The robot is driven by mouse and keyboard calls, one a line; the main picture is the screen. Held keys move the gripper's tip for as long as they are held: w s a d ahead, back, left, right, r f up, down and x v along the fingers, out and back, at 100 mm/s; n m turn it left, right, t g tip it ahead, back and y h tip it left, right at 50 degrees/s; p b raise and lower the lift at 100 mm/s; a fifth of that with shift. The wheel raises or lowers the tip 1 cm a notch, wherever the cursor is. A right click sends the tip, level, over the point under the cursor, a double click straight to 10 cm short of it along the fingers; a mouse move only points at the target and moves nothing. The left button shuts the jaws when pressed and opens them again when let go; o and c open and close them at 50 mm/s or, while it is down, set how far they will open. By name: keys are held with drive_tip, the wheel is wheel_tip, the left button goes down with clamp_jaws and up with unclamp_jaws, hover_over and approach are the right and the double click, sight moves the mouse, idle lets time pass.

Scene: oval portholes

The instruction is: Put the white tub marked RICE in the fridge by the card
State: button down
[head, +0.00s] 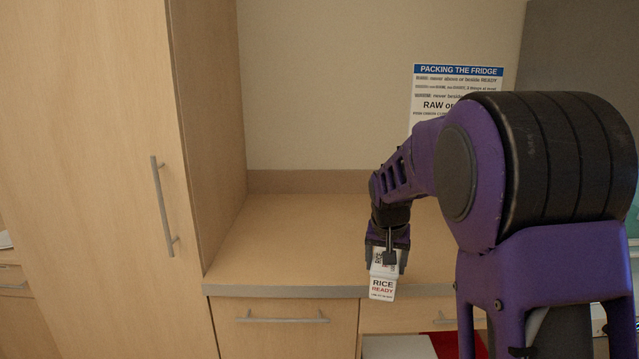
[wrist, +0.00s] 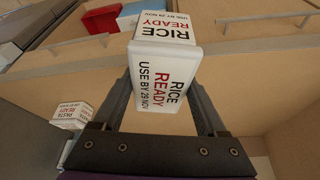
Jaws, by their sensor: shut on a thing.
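The white tub marked RICE (head: 382,288) is held in my gripper (head: 386,258), out by the front edge of the counter. Its label reads RICE, READY, and the line below is small in the head view. In the wrist view, the tub (wrist: 166,78) sits between the two fingers of my gripper (wrist: 160,104), and its labels read RICE READY USE BY 29 NOV. The card headed PACKING THE FRIDGE (head: 458,71) is on the back wall; my arm hides much of its lower part. I cannot make out the fridge in either view.
A tub marked PASTA READY (wrist: 74,114) shows at the left in the wrist view. A red box (wrist: 101,19) is at its top left. The counter top (head: 290,240) is clear left of my arm. A tall cabinet (head: 100,180) stands at the left, with drawers (head: 285,335) below the counter.

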drive_tip(key=s+f+n+y+p, duration=0.1)
drive_tip(key=s+f+n, duration=0.2)
drive_tip(key=s+f, duration=1.1)
drive_tip(key=shift+a+f, duration=0.25)
drive_tip(key=shift+f, duration=0.3)
drive_tip(key=shift+d, duration=0.2)
